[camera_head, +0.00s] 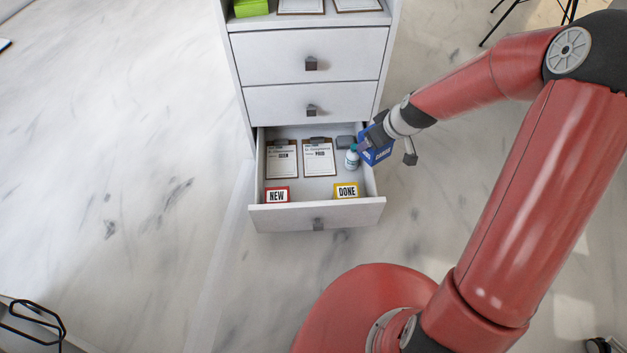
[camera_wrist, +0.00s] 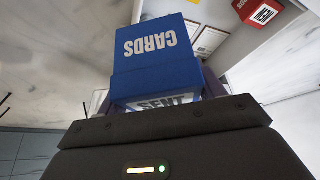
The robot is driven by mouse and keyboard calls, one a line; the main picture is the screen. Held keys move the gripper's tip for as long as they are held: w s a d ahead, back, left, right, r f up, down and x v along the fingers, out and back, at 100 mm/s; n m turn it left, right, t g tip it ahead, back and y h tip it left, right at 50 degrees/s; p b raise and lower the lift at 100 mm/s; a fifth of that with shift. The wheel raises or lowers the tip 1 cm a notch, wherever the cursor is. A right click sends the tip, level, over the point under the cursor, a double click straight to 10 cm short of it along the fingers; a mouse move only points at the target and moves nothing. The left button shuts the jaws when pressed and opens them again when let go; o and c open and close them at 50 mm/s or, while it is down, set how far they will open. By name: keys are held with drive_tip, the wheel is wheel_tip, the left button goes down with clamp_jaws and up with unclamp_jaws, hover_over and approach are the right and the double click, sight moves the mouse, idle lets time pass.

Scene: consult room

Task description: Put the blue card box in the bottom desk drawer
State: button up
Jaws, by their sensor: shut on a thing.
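The blue card box (camera_head: 375,148), lettered CARDS, is in my gripper (camera_head: 392,144) at the right side of the open bottom drawer (camera_head: 320,216). In the wrist view the blue card box (camera_wrist: 158,55) shows close up, with a part reading SENT below the lettering, just beyond my gripper (camera_wrist: 165,112). My gripper is shut on it. The box overlaps the drawer's right wall in the head view; I cannot tell whether it is inside or above it.
The drawer holds two clipboards (camera_head: 318,158), a white bottle (camera_head: 352,158), a dark grey item, a red NEW sign (camera_head: 277,195) and a yellow DONE sign (camera_head: 346,190). Bare drawer floor shows between them. Two upper drawers (camera_head: 310,55) are shut. A green box (camera_head: 250,8) sits above.

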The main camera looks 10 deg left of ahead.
drive_tip(key=s+a+f+n+g+y+b, duration=0.1)
drive_tip(key=s+a+n+g+b, duration=0.15)
drive_tip(key=a+n, duration=0.45)
drive_tip(key=s+a+f+n+g+y+b, duration=0.1)
drive_tip(key=a+n+g, duration=0.3)
drive_tip(key=a, duration=0.5)
drive_tip(key=shift+n+t, duration=0.4)
drive_tip(key=shift+t, duration=0.25)
wheel_tip(320, 180, down, 19)
drive_tip(key=shift+s+d+b, duration=0.1)
drive_tip(key=shift+b, duration=1.05)
drive_tip(key=shift+f, duration=0.1)
drive_tip(key=o, duration=1.1)
